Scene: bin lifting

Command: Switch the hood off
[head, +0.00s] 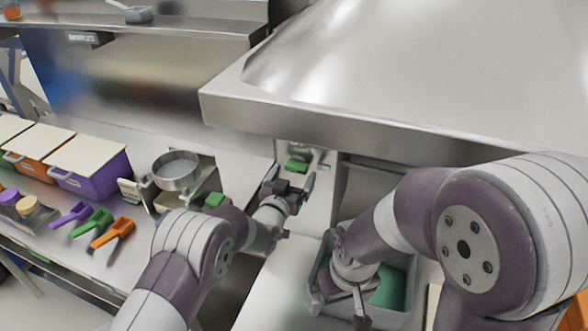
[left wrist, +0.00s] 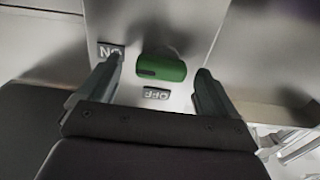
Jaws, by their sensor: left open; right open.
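The steel hood (head: 300,112) overhangs the counter from the upper right. Its green switch (head: 297,166) sits on a steel plate below the hood's front edge. In the left wrist view the switch (left wrist: 161,68) shows close up, with an upside-down ON label (left wrist: 110,51) to its left and an OFF label (left wrist: 156,94) below it. My left gripper (head: 290,178) is open and empty, its fingers pointing toward the switch, one to each side in the wrist view. I cannot tell whether they touch the plate. My right gripper (head: 362,318) is over a grey bin (head: 318,292), mostly hidden by its own wrist.
Purple (head: 92,182) and orange (head: 38,160) bins with pale lids stand on the left counter. A round sieve (head: 176,170) and purple, green and orange scoops (head: 112,233) are also there. The grey bin holds something green (head: 390,288).

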